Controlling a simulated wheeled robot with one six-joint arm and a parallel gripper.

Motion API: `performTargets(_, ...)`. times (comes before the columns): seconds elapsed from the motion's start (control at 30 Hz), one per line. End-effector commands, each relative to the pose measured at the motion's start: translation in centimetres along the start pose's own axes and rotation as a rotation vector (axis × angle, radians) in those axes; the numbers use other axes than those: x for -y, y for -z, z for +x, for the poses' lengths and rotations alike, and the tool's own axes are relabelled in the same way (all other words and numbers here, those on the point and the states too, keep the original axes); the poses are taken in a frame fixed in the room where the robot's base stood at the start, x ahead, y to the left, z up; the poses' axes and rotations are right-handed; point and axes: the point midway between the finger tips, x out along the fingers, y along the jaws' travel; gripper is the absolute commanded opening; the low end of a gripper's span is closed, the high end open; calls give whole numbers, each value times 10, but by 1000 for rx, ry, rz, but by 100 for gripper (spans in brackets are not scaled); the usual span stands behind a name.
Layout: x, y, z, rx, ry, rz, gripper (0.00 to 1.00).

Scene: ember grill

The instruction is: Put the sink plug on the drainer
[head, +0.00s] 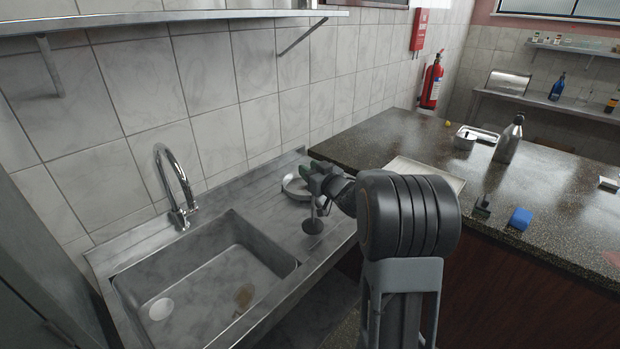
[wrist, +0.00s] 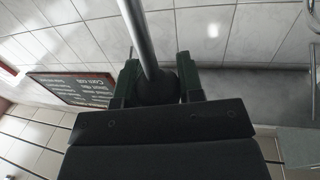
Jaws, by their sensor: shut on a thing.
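The sink plug (head: 313,225) is a dark disc on a thin upright stem. It hangs below my gripper (head: 317,180), over the drainer (head: 275,215), the flat metal strip right of the basin. I cannot tell whether the disc touches the drainer. In the wrist view the green fingers of my gripper (wrist: 158,85) are shut around a dark rounded knob (wrist: 158,92), with a grey rod (wrist: 138,35) running up from it. The disc does not show there.
The sink basin (head: 215,275) with a curved tap (head: 175,185) lies left of the drainer. A round metal dish (head: 295,187) sits on the drainer behind my gripper. A dark counter (head: 400,135) with a tray (head: 405,170), bottle (head: 509,140) and blue block (head: 521,218) lies right.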

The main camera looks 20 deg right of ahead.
Motion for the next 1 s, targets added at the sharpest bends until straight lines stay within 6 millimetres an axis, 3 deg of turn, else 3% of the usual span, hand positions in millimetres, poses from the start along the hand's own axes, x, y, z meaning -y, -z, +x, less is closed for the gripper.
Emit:
performTargets(0.2, 0, -27, 0, 1, 0, 2, 0)
performTargets(0.6, 1, -33, 0, -1, 0, 0, 0)
performTargets(0.63, 1, -33, 0, 0, 0, 0, 37)
performTargets(0.87, 1, -32, 0, 1, 0, 1, 59)
performTargets(1.0, 1, -32, 0, 1, 0, 1, 60)
